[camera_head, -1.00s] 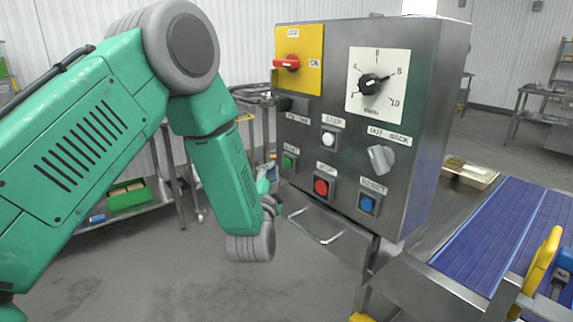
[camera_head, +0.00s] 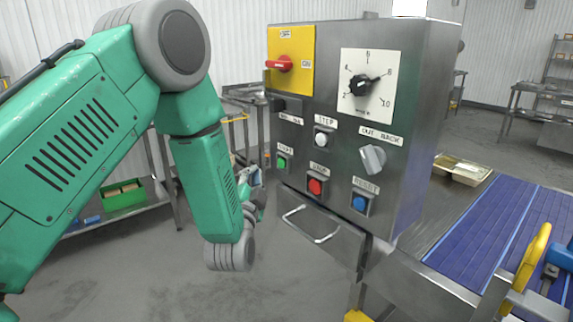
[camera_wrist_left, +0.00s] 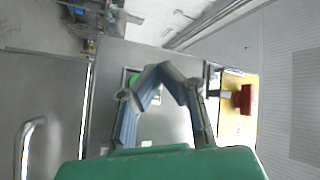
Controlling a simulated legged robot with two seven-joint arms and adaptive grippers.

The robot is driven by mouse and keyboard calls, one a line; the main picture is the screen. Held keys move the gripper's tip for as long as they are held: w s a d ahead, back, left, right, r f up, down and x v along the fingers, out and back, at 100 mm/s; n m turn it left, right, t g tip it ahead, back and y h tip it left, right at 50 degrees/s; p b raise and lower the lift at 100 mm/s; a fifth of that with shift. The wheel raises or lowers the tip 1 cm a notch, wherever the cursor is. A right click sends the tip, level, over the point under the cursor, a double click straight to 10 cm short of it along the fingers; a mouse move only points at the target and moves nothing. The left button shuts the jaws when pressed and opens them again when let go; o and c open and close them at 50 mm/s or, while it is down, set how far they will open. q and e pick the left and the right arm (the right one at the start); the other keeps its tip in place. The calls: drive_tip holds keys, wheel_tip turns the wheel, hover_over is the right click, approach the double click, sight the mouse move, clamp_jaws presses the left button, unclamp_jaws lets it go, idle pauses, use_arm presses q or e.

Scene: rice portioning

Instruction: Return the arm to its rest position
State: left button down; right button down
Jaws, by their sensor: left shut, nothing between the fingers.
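My left arm (camera_head: 207,185) is green and comes in from the left in the head view, bent down in front of the control panel's left side. My left gripper (camera_head: 258,192) is small and partly hidden behind the forearm there, near the panel's lower left edge. In the left wrist view the left gripper (camera_wrist_left: 166,70) has its blue-padded fingers bent together at the tips, shut with nothing between them. The panel face (camera_wrist_left: 165,128) lies behind the fingers. My right gripper is not in view.
The steel control panel (camera_head: 410,125) carries a red switch (camera_head: 280,65), a dial (camera_head: 361,85) and several buttons. A blue conveyor (camera_head: 500,225) and a metal tray (camera_head: 463,170) are at the right. A shelf with a green bin (camera_head: 123,197) stands behind the arm. Floor is clear below.

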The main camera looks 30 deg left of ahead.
use_arm(q)
drive_tip(key=s+d+f+n+g+h+b, duration=0.1)
drive_tip(key=s+d+f+g+h, duration=0.15)
drive_tip(key=s+f, duration=0.45)
drive_tip(key=s+d+f+n+g+h+b, duration=0.15)
drive_tip(key=f+g, duration=0.25)
drive_tip(key=f, duration=0.8)
drive_tip(key=s+d+f+g+h, duration=0.25)
drive_tip(key=s+f, duration=0.35)
drive_tip(key=f, duration=0.3)
drive_tip(key=s+d+f+n+g, duration=0.1)
drive_tip(key=s+f+g, duration=0.2)
drive_tip(key=s, duration=0.4)
drive_tip(key=s+d+f+n+g+h+b, duration=0.1)
drive_tip(key=s+f+g, duration=0.2)
drive_tip(key=s, duration=0.5)
drive_tip(key=s+d+f+n+g, duration=0.1)
drive_tip(key=s+f+n+g, duration=0.1)
drive_tip(key=s, duration=0.5)
wheel_tip(320, 180, down, 2)
drive_tip(key=shift+s+f+g+b, duration=0.2)
drive_tip(key=shift+s+g+b, duration=0.2)
drive_tip(key=shift+g, duration=0.3)
